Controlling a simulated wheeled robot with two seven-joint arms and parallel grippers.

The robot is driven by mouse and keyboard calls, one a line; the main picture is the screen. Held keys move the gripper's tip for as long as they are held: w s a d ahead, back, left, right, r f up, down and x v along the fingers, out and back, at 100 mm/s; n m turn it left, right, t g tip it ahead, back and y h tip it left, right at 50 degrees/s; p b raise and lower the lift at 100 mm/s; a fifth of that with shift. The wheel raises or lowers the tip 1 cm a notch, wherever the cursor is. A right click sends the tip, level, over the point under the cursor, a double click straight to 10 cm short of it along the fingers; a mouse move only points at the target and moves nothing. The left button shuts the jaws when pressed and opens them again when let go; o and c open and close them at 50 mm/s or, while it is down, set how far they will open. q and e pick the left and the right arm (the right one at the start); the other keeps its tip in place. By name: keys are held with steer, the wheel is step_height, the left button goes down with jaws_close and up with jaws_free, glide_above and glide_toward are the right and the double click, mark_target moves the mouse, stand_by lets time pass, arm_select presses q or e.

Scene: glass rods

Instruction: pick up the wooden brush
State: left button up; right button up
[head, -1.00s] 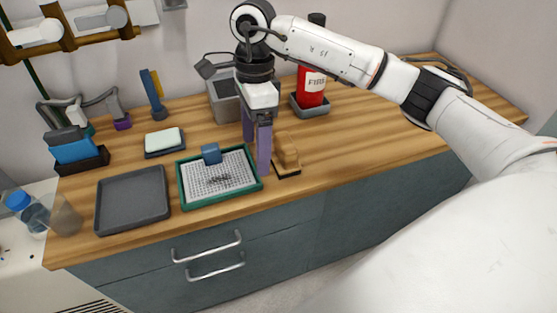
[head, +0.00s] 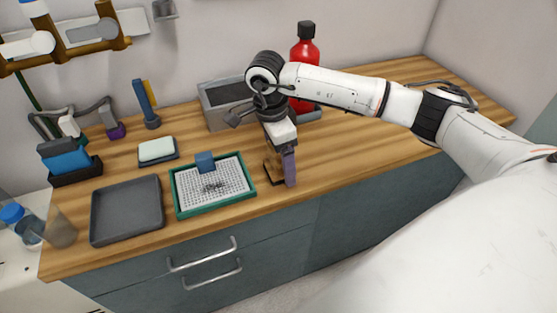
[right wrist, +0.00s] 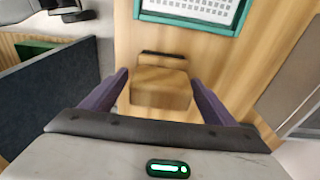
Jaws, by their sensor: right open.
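The wooden brush (right wrist: 160,90) shows in the right wrist view as a wooden block with a dark edge. It stands between the two purple fingers of my right gripper (right wrist: 160,98), with a gap on each side. In the head view the brush (head: 269,173) is mostly hidden behind my right gripper (head: 283,178), which points down over it. My right gripper is open and holds nothing. I cannot tell how far its tips are from the counter. My left gripper is in neither view.
A green-rimmed tray (head: 250,193) with a white grid and a blue block lies left of the brush. A dark grey tray (head: 127,236) is further left. The wooden counter is clear to the right.

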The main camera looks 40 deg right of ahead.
steer(key=shift+f, duration=0.15)
steer(key=c, duration=1.2)
steer(key=shift+r+b, duration=0.3)
steer(key=shift+r, duration=4.75)
